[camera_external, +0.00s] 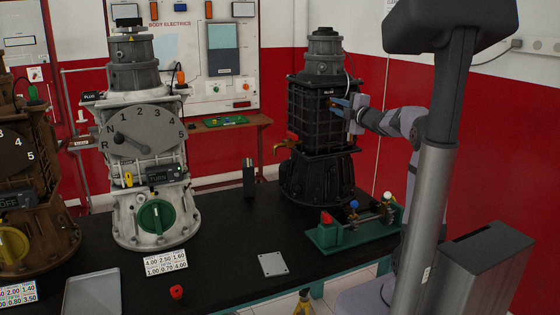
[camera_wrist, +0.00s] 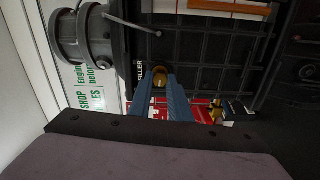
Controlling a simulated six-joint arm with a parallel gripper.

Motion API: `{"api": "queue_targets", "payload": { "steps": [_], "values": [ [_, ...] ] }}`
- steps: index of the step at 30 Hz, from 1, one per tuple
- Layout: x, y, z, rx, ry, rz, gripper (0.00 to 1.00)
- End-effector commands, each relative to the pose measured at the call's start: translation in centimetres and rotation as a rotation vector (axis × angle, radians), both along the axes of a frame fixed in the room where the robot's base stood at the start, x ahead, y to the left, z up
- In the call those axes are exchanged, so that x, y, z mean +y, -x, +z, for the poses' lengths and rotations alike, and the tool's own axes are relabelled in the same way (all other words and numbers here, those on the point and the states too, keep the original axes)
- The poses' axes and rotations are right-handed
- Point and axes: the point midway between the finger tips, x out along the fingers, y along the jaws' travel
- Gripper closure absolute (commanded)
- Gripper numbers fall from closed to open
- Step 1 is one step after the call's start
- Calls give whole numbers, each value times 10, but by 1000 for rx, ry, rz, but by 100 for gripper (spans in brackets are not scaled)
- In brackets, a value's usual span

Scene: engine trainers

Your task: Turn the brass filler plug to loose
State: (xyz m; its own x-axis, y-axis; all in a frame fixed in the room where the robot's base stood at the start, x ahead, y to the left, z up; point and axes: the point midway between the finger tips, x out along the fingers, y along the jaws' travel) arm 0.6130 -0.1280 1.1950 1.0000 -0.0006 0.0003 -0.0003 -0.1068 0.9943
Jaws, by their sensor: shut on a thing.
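The brass filler plug (camera_wrist: 160,79) shows in the wrist view between the tips of my two blue fingers, next to a partly hidden label ending in "LLER". It sits on the dark ribbed casing of the black engine trainer (camera_external: 305,180). My gripper (camera_external: 334,102) reaches in from the right at the upper part of that trainer and is shut on the plug. In the external view the plug cannot be made out behind the fingers. How far the plug is turned cannot be told.
A brass-coloured lever (camera_external: 286,145) sticks out left of the black trainer. A green stand (camera_external: 335,236) with small valves is in front of it. A white trainer (camera_external: 150,150) with a numbered dial stands to the left. A grey plate (camera_external: 272,264) lies on the black bench.

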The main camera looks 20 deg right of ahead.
Motion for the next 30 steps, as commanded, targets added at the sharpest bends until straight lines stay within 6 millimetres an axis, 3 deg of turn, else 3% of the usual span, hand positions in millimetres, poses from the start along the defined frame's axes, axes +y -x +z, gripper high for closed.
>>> {"api": "queue_targets", "payload": {
  "steps": [9,23,24,26,30],
  "values": [
    [0,0,-1,0,112,1,100],
    [0,0,0,0,128,1,100],
    [0,0,0,0,128,1,80],
    [0,0,0,0,128,1,66],
    [0,0,0,0,127,1,64]
  ]
}}
